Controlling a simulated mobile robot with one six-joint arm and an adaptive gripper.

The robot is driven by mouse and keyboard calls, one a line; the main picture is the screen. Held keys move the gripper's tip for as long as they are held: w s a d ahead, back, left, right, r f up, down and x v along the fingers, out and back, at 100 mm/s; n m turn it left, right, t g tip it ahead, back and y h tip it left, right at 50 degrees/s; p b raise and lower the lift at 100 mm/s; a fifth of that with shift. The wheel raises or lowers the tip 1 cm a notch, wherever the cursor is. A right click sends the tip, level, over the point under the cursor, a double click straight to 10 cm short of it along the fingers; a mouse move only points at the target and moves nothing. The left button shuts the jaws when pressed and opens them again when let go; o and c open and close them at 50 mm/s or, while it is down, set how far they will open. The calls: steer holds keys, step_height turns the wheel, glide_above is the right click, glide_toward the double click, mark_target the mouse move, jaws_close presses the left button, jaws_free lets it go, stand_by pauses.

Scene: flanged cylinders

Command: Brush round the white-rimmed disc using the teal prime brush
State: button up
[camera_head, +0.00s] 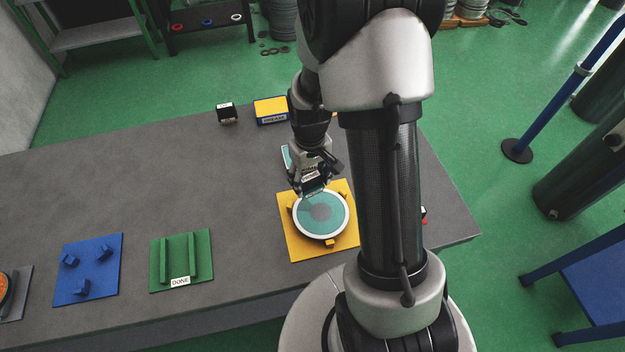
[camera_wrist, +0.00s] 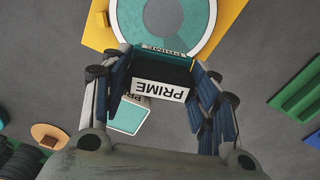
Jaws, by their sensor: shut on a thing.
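The white-rimmed disc (camera_head: 335,232) lies flat on a yellow plate (camera_head: 290,245) with small yellow blocks round it. My gripper (camera_head: 314,184) is shut on the teal prime brush (camera_head: 315,193), over the far edge of the disc. In the wrist view the brush (camera_wrist: 160,91) sits between both fingers, with a white PRIME label and a dark body. Whether its underside touches the disc I cannot tell.
A teal pad (camera_wrist: 129,118) marked PRIME lies behind my gripper. A yellow-topped box (camera_head: 271,109) and a black labelled block (camera_head: 227,114) stand at the table's far edge. A green DONE rack (camera_head: 181,262) and blue plate (camera_head: 88,270) lie left, with bare table (camera_head: 150,190) behind.

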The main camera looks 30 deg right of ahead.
mark_target(309, 177)
steer(key=shift+r+p, duration=1)
steer(key=shift+r, duration=0.6)
steer(key=shift+a, duration=0.15)
